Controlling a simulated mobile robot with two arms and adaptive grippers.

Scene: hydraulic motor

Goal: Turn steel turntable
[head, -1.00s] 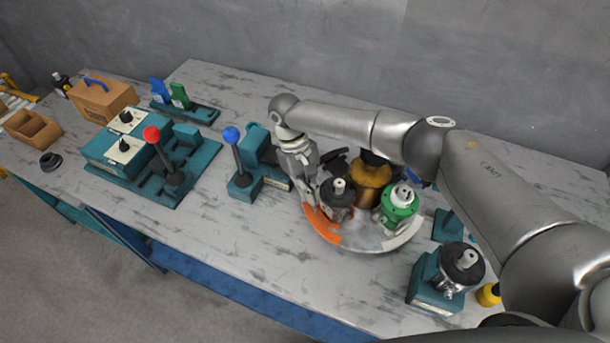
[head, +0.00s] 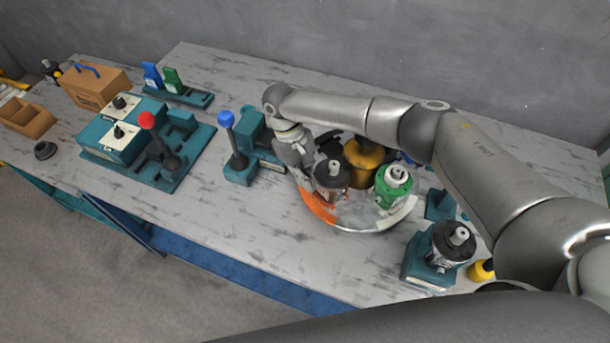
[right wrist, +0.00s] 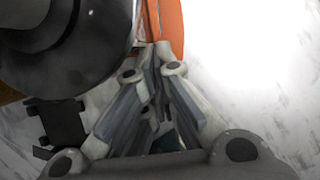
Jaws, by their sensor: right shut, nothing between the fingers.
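The steel turntable (head: 352,217) is a round shiny disc on the workbench, with an orange sector on its left front rim and a white sector at its right. On it stand a black-topped motor (head: 332,178), a brass-coloured part (head: 364,158) and a green part (head: 393,185). My right gripper (head: 306,184) is at the left edge of the turntable, beside the black-topped motor. In the right wrist view its fingers (right wrist: 157,50) are closed together, with their tips by the orange sector (right wrist: 168,22). Contact cannot be told. My left gripper is not in view.
A blue-knobbed lever (head: 228,140) stands left of the turntable, and a red-knobbed lever unit (head: 160,145) farther left. A motor on a teal stand (head: 432,262) is at the right front. The bench front between them is clear.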

